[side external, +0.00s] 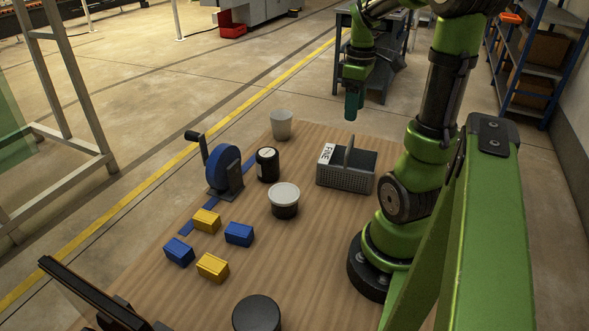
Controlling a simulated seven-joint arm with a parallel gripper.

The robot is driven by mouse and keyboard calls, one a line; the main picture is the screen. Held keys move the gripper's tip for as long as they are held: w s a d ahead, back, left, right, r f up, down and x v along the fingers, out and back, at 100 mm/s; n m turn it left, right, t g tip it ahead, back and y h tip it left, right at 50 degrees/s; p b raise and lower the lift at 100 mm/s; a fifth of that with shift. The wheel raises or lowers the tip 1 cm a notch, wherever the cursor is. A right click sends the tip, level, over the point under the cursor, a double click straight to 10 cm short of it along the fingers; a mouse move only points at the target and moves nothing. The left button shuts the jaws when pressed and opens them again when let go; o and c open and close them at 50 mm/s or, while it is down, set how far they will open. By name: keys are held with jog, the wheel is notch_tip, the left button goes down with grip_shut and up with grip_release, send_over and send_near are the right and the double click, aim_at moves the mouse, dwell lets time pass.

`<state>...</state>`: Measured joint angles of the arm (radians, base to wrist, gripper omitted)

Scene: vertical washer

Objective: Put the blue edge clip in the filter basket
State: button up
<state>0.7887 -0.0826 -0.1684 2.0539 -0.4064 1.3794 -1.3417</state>
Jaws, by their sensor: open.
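Two small blue ribbed blocks, likely the edge clips, lie on the wooden table: one blue clip (179,251) at the left and another blue clip (239,234) to its right. I cannot tell which one the task names. The filter basket (346,179) is a grey perforated box with a handle and a white label reading "FINE"; it stands right of the table's middle. Its inside is partly hidden. My gripper (352,106) hangs in the air above and behind the basket, far from the clips. It is open and appears empty; its fingers are small in this view.
Two yellow blocks (206,220) (212,266) lie among the blue ones. A blue crank wheel (223,168), a black jar (267,164), a white-lidded tub (284,200) and a pale cup (281,125) stand nearby. A dark round lid (256,313) is at the front.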

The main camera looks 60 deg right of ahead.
jog(key=w+a+r+m+t, duration=0.1)
jog(key=w+a+r+t, duration=0.2)
jog(key=a, duration=0.4)
jog(key=w+a+r+t, duration=0.15)
jog(key=w+a, duration=0.25)
jog(key=a, duration=0.4)
jog(key=a+m+t+y, duration=0.2)
jog(key=a+m, duration=0.1)
jog(key=a, duration=1)
jog(key=shift+s+t, duration=0.2)
jog(key=shift+t, duration=0.15)
